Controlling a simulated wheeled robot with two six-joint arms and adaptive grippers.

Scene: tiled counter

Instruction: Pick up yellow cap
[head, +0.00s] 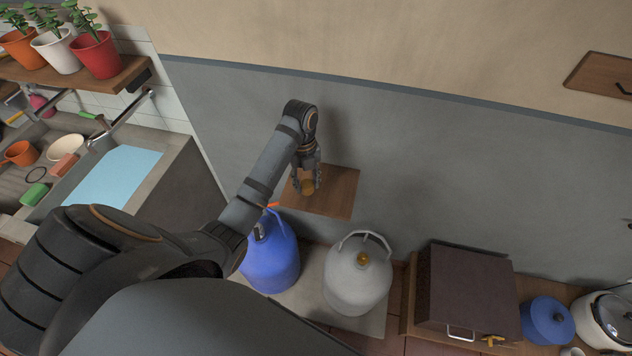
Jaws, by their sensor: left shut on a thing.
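My left gripper (306,183) points down over a small wooden wall shelf (335,196). It is shut on a small amber-yellow cap (307,188), which shows between the fingertips. I cannot tell whether the cap touches the shelf. A grey-white jug (357,286) with a looped handle stands below the shelf and has another amber-yellow piece (362,258) on its top. A blue jug (272,262) stands to its left, partly hidden by my left arm. My right gripper is not in view.
A dark brown box (466,285), a blue pot (547,321) and a white cooker (612,318) stand at the right. At the left are a sink (113,177) with blue water and a shelf (75,80) of potted plants. The wall behind the small shelf is bare.

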